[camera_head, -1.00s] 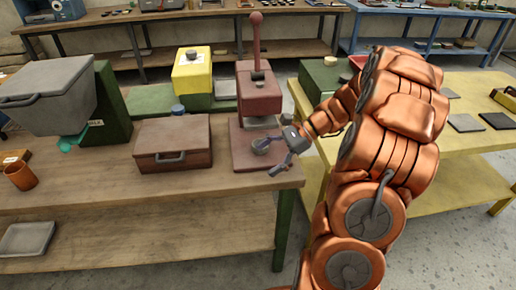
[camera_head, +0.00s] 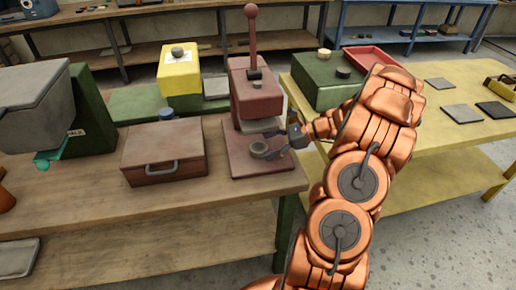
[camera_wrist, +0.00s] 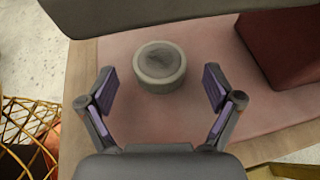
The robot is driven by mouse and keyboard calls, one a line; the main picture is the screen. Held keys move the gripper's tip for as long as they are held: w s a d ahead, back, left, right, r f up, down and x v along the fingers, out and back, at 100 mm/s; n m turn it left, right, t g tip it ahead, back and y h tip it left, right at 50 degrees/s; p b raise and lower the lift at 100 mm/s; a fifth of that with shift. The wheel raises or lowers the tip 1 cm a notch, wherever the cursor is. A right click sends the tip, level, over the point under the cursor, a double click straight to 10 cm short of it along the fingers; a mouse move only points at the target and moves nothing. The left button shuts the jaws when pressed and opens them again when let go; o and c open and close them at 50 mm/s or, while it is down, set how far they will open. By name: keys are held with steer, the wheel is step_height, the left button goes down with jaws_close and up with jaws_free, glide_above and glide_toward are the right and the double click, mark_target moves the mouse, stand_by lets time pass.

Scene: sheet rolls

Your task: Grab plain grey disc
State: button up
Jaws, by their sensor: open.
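A round plain grey disc (camera_head: 259,149) sits on the base plate of a dark red press (camera_head: 257,90), at the right end of the wooden table. In the wrist view the grey disc (camera_wrist: 159,66) lies on the pinkish base plate (camera_wrist: 205,115), with a slightly sunken, marked top. My gripper (camera_head: 279,150) is at the right side of the disc in the head view. In the wrist view my gripper (camera_wrist: 160,90) is open, with one finger on each side of the disc's near part. Contact with the disc does not show.
The press's upper plate (camera_head: 259,126) hangs above the disc. A brown box (camera_head: 165,153) with a handle stands left of the press. A green box (camera_head: 325,82) and red tray (camera_head: 374,59) stand on the yellow table behind my arm.

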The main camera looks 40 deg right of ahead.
mark_target(261, 147)
steer(key=shift+x, duration=1.8)
steer(key=shift+r, duration=0.1)
steer(key=shift+c, duration=0.3)
steer(key=c, duration=1.3)
